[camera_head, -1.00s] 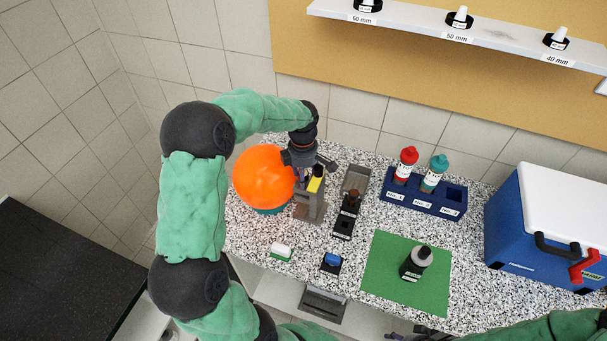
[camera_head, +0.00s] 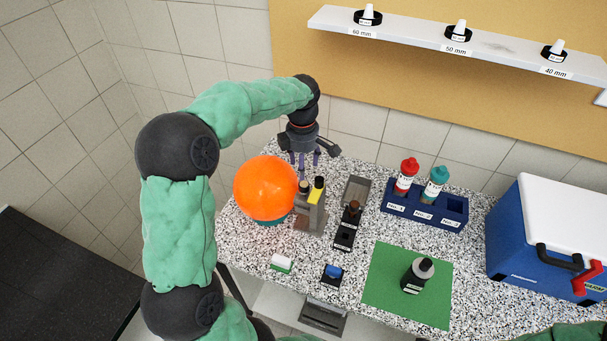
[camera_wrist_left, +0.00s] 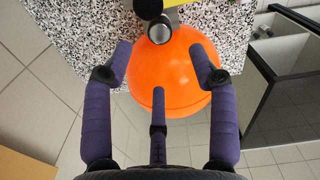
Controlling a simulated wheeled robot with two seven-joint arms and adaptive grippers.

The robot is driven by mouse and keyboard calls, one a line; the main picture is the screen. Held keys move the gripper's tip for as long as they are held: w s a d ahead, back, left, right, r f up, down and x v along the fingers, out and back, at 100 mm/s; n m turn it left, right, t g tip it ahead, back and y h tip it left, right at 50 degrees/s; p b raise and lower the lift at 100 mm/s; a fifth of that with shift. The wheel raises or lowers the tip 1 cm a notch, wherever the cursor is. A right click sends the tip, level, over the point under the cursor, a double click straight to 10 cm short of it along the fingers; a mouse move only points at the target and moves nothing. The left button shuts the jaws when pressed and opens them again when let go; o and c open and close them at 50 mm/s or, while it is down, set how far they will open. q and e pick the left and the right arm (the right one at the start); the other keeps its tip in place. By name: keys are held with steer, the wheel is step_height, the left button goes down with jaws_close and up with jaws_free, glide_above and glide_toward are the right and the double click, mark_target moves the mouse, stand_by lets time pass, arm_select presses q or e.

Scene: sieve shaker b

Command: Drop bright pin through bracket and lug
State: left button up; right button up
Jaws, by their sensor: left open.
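A grey bracket (camera_head: 309,218) with a yellow part (camera_head: 317,189) stands upright on the speckled counter, beside an orange ball. A small round head (camera_head: 304,187) shows at its top; in the left wrist view a bright, silvery round end (camera_wrist_left: 160,31) shows there beside the yellow part (camera_wrist_left: 174,3). I take this for the bright pin; how deep it sits and whether it passes the lug are hidden. My left gripper (camera_head: 305,170) is open and empty above the bracket, apart from it. Its spread purple fingers (camera_wrist_left: 160,75) hold nothing. My right gripper is not in view.
The orange ball (camera_head: 265,187) is close left of the bracket. A dark holder (camera_head: 345,236) and grey tray (camera_head: 356,190) are to the right. Further right are a blue bottle rack (camera_head: 424,211), a green mat (camera_head: 386,300) with a bottle, and a cooler (camera_head: 520,245).

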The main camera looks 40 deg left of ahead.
arm_select(q)
steer(key=shift+r, duration=0.95)
